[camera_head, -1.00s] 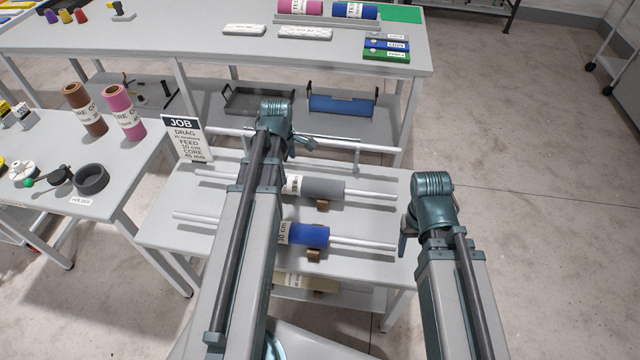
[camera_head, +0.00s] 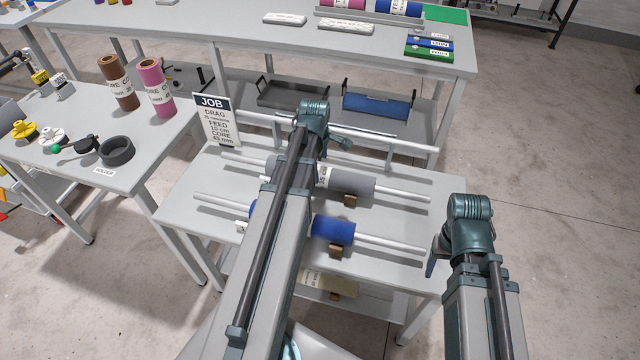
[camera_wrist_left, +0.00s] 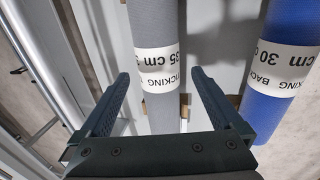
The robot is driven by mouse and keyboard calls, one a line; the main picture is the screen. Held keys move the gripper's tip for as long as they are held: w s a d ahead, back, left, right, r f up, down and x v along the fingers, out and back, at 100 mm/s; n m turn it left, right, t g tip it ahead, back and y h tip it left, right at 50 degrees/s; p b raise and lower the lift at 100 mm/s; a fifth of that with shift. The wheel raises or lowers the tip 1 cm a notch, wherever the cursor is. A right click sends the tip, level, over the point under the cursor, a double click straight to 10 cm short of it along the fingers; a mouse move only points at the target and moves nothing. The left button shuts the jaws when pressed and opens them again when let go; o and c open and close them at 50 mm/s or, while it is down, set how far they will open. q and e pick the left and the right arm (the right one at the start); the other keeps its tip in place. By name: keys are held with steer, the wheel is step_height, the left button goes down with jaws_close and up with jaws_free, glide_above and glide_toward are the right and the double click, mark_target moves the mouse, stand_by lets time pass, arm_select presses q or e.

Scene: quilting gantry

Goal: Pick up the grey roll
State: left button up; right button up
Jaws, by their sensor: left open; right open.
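The grey roll (camera_head: 352,182) lies on a silver bar across the grey table in the head view, partly hidden by my left arm. In the left wrist view the grey roll (camera_wrist_left: 162,112) wears a white label reading "35 cm". My left gripper (camera_wrist_left: 158,76) is open, with one finger on each side of the roll in that view; I cannot tell how far above it the fingertips are. In the head view my left gripper (camera_head: 338,142) shows only in part. My right gripper (camera_head: 432,264) is mostly hidden by its wrist, at the table's right edge, apart from the roll.
A blue roll (camera_head: 336,230) lies parallel, nearer me, and also shows in the left wrist view (camera_wrist_left: 284,50). A JOB sign (camera_head: 216,120) stands at the table's far left corner. A rail (camera_head: 385,138) crosses behind.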

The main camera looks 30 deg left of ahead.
mark_target(321, 171)
arm_select(q)
steer(key=shift+w+f, duration=0.15)
steer(key=shift+f, duration=0.55)
arm_select(e)
steer(key=shift+f, duration=0.65)
steer(key=shift+f, duration=0.1)
arm_select(q)
steer(key=f+b, duration=0.2)
steer(key=w+f+b, duration=0.1)
steer(key=f+b, duration=0.2)
steer(key=shift+w+a+f, duration=0.1)
steer(key=shift+w+a, duration=0.05)
steer(key=shift+a, duration=0.05)
arm_select(e)
step_height(321, 171, down, 5)
arm_select(q)
jaws_close()
